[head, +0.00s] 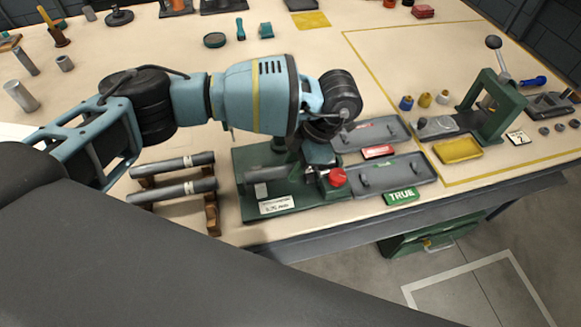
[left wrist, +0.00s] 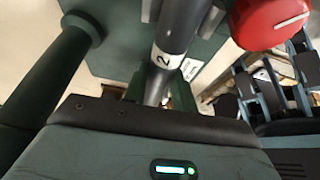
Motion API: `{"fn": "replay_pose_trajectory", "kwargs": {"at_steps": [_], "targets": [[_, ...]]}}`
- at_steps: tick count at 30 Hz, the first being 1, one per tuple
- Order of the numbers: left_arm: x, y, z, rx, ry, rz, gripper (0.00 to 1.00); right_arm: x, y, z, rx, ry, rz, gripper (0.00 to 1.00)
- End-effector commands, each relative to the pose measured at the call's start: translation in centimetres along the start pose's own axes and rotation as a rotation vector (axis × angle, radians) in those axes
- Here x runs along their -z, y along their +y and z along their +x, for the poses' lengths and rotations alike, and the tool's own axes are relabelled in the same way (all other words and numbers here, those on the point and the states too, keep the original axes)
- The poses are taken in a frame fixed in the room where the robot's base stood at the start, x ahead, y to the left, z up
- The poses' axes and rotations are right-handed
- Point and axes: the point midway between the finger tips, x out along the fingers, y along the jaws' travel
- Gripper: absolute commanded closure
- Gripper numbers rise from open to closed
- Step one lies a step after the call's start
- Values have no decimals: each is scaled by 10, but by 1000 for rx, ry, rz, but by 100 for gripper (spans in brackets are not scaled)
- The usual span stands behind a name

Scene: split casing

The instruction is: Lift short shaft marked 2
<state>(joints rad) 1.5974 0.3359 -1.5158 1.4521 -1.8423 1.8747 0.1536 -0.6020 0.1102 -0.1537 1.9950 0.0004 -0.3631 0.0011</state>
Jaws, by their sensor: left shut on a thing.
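The short grey shaft (left wrist: 175,40) with a white label reading 2 stands out in the left wrist view. My left gripper (head: 317,165) is shut on it, over the green fixture (head: 249,208) with the red knob (head: 337,177). The knob (left wrist: 268,18) shows close beside the shaft in the left wrist view. I cannot tell whether the shaft touches the fixture. My right gripper is not in view.
Two long grey shafts (head: 172,191) lie on wooden supports left of the fixture. Grey trays (head: 425,168) and a green TRUE sign (head: 401,196) are to its right. A green lever press (head: 491,105) stands farther right. The table's front edge is close.

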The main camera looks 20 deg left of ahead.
Motion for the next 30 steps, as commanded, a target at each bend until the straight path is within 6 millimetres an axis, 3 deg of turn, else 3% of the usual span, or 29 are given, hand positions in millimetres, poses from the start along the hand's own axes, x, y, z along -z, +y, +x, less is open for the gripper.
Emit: {"fn": "replay_pose_trajectory", "kwargs": {"at_steps": [14,25,30], "targets": [[1,1,-6,-3,-4,-1,100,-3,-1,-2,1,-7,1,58],[14,2,-37,-4,-4,-1,100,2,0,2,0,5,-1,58],[10,-21,-39,-2,-4,5,100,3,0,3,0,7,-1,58]]}}
